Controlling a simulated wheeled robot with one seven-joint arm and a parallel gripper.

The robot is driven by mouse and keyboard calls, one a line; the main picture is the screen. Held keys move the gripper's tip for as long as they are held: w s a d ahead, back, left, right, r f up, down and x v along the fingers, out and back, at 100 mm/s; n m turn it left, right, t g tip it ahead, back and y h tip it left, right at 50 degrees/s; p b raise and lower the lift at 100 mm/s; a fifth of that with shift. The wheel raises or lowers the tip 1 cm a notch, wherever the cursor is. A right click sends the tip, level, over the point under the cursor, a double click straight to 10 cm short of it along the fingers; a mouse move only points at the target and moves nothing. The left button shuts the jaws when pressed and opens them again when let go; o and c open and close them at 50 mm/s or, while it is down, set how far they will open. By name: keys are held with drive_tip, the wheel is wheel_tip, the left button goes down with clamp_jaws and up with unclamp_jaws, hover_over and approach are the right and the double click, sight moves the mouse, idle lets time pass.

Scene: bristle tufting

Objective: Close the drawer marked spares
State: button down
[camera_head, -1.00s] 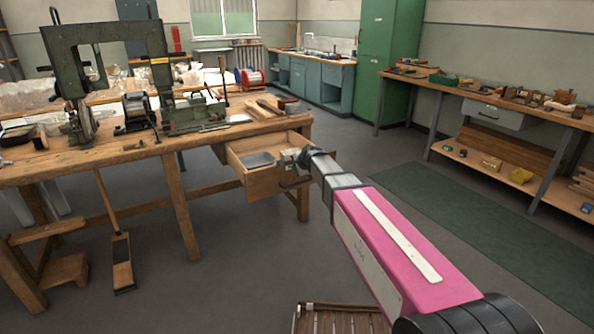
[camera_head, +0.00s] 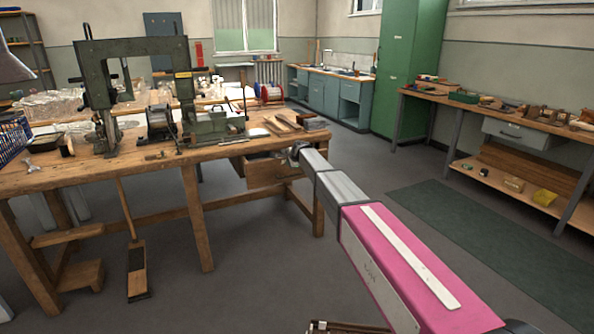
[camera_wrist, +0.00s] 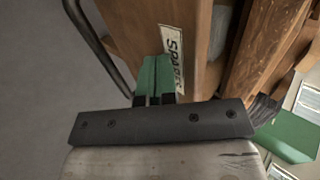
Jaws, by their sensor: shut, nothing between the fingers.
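The wooden drawer (camera_head: 264,174) is under the right end of the workbench (camera_head: 95,182). It looks partly pulled out, with only a narrow strip of its inside showing below the bench top. In the wrist view its front bears a white label (camera_wrist: 172,58) reading "SPARES", and a dark bar handle (camera_wrist: 97,45) is to the left. My gripper (camera_head: 296,151) is at the drawer front. In the wrist view its green fingers (camera_wrist: 154,77) are shut and empty, with tips against or very near the front beside the label; exact contact cannot be told.
A large green-grey machine (camera_head: 205,122) and wooden pieces (camera_head: 284,122) stand on the bench. A long-handled brush (camera_head: 137,272) leans against its front. A second bench with a grey drawer (camera_head: 515,134) is at the right.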

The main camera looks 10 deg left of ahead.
drive_tip(key=w+a, duration=0.1)
drive_tip(key=w, duration=0.1)
drive_tip(key=w+a, duration=0.3)
drive_tip(key=w, duration=0.2)
drive_tip(key=shift+a, duration=0.35)
drive_tip(key=shift+s+d, duration=0.1)
drive_tip(key=shift+s, duration=0.05)
